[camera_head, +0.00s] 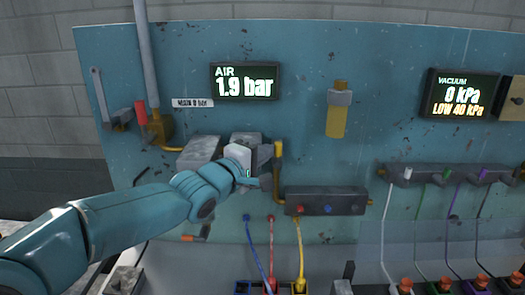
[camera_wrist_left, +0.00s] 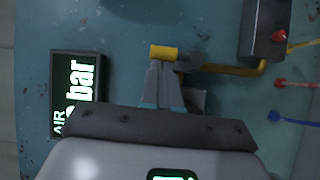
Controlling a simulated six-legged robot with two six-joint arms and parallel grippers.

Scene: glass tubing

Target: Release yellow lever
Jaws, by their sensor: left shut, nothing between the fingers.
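The yellow lever (camera_wrist_left: 164,52) shows in the left wrist view as a short yellow block beside a dark fitting. In the head view a small yellow end (camera_head: 279,148), which looks like the same lever, stands just right of my left gripper (camera_head: 266,158). My left gripper is shut and empty, with its narrow fingertips (camera_wrist_left: 163,66) at the lever's near edge in the wrist view. I cannot tell whether they touch it. The hand hides part of the fitting in the head view. My right gripper is not in view.
A yellow pipe (camera_wrist_left: 238,68) runs from the fitting to a dark manifold (camera_head: 326,201). The air display (camera_head: 245,82) reads 1.9 bar. Blue, red and yellow hoses hang below.

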